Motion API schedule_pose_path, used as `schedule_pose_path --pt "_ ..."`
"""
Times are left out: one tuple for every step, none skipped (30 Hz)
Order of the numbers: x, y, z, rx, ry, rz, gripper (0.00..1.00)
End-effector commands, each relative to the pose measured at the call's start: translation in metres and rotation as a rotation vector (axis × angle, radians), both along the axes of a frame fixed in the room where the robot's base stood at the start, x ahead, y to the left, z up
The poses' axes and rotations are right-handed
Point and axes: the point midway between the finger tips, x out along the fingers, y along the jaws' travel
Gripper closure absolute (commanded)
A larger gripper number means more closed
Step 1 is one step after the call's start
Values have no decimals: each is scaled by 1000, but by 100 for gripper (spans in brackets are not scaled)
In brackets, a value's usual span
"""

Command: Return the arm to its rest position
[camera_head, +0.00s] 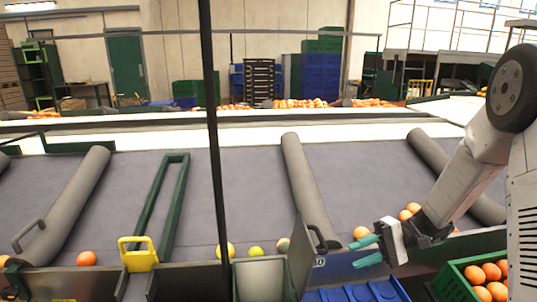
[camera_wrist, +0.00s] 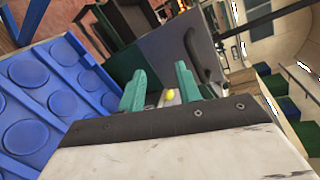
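My gripper (camera_head: 367,251) is at the right in the head view, with its two green fingers pointing left, above the front edge of the sorting table near the blue tray. In the wrist view the fingers (camera_wrist: 160,88) stand apart with nothing held between them. A small yellow fruit (camera_wrist: 169,95) shows between them, farther off. My arm reaches down to the gripper from the right side of the head view.
Oranges and yellow-green fruits (camera_head: 256,252) lie along the table's front edge. A blue tray (camera_head: 398,291) lies below my gripper, and a green crate (camera_head: 447,283) of oranges stands to its right. Grey rollers (camera_head: 303,180) divide the table. A dark upright post (camera_head: 212,120) stands left of centre.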

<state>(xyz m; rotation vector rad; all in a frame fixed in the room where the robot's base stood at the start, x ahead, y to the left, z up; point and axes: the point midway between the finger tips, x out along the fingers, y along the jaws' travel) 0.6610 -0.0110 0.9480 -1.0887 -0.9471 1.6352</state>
Motion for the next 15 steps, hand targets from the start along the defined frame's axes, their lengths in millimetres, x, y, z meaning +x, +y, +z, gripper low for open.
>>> schedule_pose_path --pt "-15 0 5 -69 50 29 66" --pt "-23 0 7 -109 74 45 66" --pt "-33 1 10 -157 103 63 66" --pt "-40 1 12 -193 120 76 66" --pt "-47 1 15 -229 135 88 66" --pt "-56 1 18 -280 150 104 66" --pt "-62 1 22 -318 160 115 66" --pt "-70 1 25 -358 169 124 66" --pt "-79 0 30 -414 176 137 66" --pt "-87 0 34 -458 179 145 66" --pt "-94 -1 39 -504 180 152 66" --pt "-105 -2 45 -567 180 160 66" --pt "-112 -4 49 -615 175 164 66" --pt "-120 -5 53 -661 169 167 66" --pt "-129 -7 59 -722 158 167 66"
